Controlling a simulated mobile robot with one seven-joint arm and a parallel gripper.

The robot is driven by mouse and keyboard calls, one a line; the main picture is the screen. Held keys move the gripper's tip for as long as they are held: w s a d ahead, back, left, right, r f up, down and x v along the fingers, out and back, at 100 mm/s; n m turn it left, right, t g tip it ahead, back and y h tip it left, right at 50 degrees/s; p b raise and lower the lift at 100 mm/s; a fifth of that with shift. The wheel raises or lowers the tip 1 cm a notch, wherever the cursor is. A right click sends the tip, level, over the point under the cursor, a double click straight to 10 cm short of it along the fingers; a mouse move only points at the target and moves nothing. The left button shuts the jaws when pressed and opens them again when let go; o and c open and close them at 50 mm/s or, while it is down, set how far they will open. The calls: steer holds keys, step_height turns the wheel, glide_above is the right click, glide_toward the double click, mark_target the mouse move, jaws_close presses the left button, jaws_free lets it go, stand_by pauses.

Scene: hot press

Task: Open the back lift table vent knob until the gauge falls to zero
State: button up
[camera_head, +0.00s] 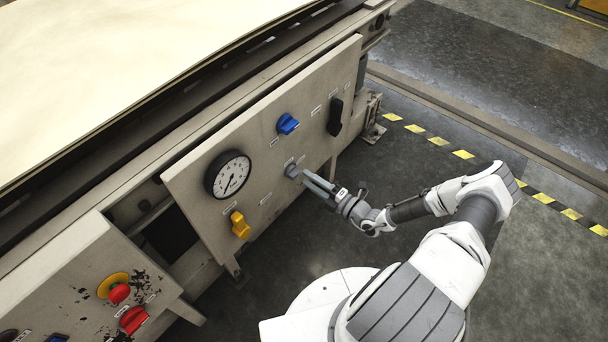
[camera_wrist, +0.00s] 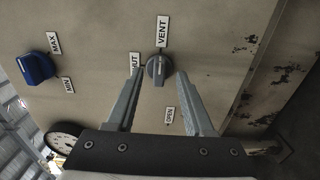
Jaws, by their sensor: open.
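The grey vent knob (camera_wrist: 159,69) sits on the panel below a VENT label (camera_wrist: 162,32) in the wrist view, with a SHUT label (camera_wrist: 134,64) to its left and an OPEN label (camera_wrist: 170,116) below it. The knob also shows in the head view (camera_head: 292,171). My gripper (camera_wrist: 158,82) is open, its two fingers on either side of the knob; I cannot tell whether they touch it. In the head view my gripper (camera_head: 305,178) reaches the panel at the knob. The round gauge (camera_head: 228,174) is left of the knob, its needle pointing to the lower part of the dial.
A blue knob (camera_head: 287,124) with MAX and MIN labels, a black handle (camera_head: 335,117) and a yellow handle (camera_head: 240,225) are on the same panel. A red emergency button (camera_head: 119,293) and a red switch (camera_head: 133,320) are at lower left. The floor by the panel is clear.

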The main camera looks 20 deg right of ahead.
steer(key=p+v, duration=0.2)
steer(key=v, duration=1.2)
steer(key=shift+s+d, duration=0.1)
steer(key=shift+s, duration=0.05)
